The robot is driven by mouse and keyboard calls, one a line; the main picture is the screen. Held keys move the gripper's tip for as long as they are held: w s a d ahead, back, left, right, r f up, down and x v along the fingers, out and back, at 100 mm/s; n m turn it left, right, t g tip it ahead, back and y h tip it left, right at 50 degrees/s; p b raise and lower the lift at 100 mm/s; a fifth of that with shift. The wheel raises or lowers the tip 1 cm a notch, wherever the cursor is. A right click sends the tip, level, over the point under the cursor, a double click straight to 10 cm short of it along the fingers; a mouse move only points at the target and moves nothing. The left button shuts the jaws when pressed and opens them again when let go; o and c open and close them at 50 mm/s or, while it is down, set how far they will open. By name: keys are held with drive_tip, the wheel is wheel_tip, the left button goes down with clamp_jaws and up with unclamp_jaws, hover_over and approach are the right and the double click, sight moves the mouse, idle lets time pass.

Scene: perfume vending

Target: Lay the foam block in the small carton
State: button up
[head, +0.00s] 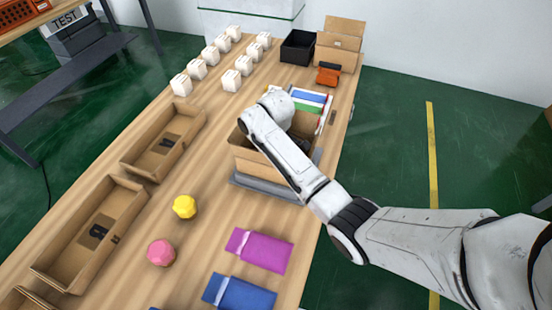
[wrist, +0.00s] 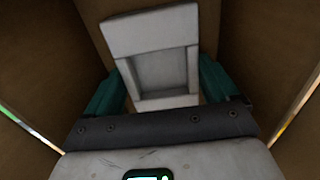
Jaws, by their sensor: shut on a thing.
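The small carton (head: 248,165) stands open on a grey platform (head: 268,188) near the right side of the table in the head view. My arm reaches over it and hides much of its opening. In the wrist view, brown carton walls (wrist: 35,55) surround my gripper (wrist: 163,78). Its teal fingers are shut on the pale grey foam block (wrist: 150,32), which has a square recess in its face. The block is down between the walls. Whether it touches the carton's bottom cannot be told. The block and fingertips are hidden in the head view.
A yellow lump (head: 184,206), a pink lump (head: 161,252), a purple packet (head: 259,250) and a blue packet (head: 239,293) lie in front. Several white boxes (head: 231,80), a black bin (head: 298,47) and another carton (head: 340,42) stand behind.

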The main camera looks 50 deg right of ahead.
drive_tip(key=o, duration=0.8)
drive_tip(key=shift+f, duration=0.1)
drive_tip(key=shift+c, duration=0.2)
wheel_tip(320, 180, up, 12)
drive_tip(key=p, duration=0.3)
